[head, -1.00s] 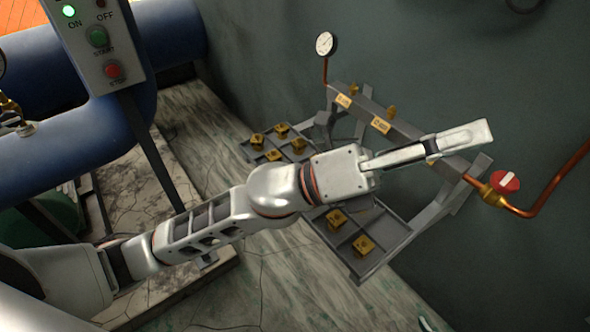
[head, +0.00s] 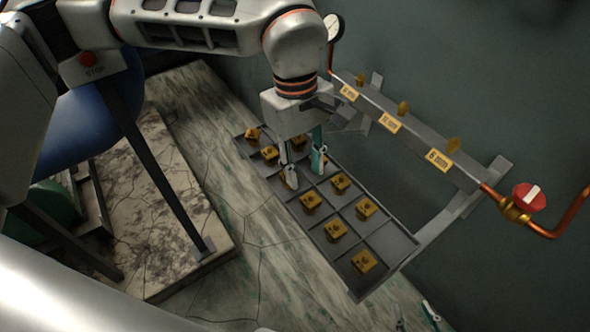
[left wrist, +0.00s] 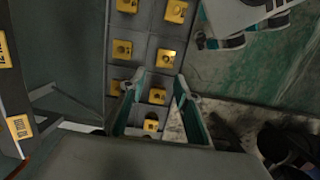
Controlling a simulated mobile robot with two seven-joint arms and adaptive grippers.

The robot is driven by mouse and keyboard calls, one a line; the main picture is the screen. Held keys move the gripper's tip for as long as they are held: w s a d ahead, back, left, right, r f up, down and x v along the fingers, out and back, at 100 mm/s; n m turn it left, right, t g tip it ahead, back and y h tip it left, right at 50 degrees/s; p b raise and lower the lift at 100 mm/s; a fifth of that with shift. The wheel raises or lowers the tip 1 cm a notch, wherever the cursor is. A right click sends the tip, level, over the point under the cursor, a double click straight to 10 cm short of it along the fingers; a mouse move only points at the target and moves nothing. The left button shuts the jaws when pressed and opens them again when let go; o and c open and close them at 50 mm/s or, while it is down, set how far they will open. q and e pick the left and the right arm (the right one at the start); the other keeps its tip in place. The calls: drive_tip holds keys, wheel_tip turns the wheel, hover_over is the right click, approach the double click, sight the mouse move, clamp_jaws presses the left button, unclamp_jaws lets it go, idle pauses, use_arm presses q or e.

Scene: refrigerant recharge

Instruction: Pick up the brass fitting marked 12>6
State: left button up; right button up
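Several brass fittings, such as one in the front compartment (head: 364,261) and one near the gripper (head: 310,200), sit in separate compartments of a grey tray (head: 388,243). Their markings are too small to read, so I cannot tell which is 12>6. My left gripper (head: 305,172) points down over the tray's middle, open, its two teal-and-grey fingers apart. In the left wrist view, a fitting (left wrist: 156,96) shows between the open fingers (left wrist: 156,88), with no visible grip on it. Two teal-tipped fingers of my right gripper (head: 416,316) show apart at the bottom edge.
A grey rail (head: 408,123) with yellow size labels and brass pieces runs behind the tray. A gauge (head: 333,27) stands at its far end; a red-handled valve (head: 529,197) and copper pipe are at its near end.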

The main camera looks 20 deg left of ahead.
use_arm(q)
drive_tip(key=shift+t+y, duration=0.4)
drive_tip(key=shift+y, duration=0.2)
drive_tip(key=w+a, duration=0.1)
drive_tip(key=w+a+r, duration=0.1)
drive_tip(key=a, duration=0.1)
drive_tip(key=shift+w+a+r, duration=0.1)
drive_tip(key=shift+w+a, duration=0.2)
drive_tip(key=shift+a+f, duration=0.2)
wheel_tip(320, 180, down, 7)
drive_tip(key=shift+f+b, duration=0.2)
drive_tip(key=shift+b, duration=0.35)
drive_tip(key=shift+r, duration=0.1)
clamp_jaws()
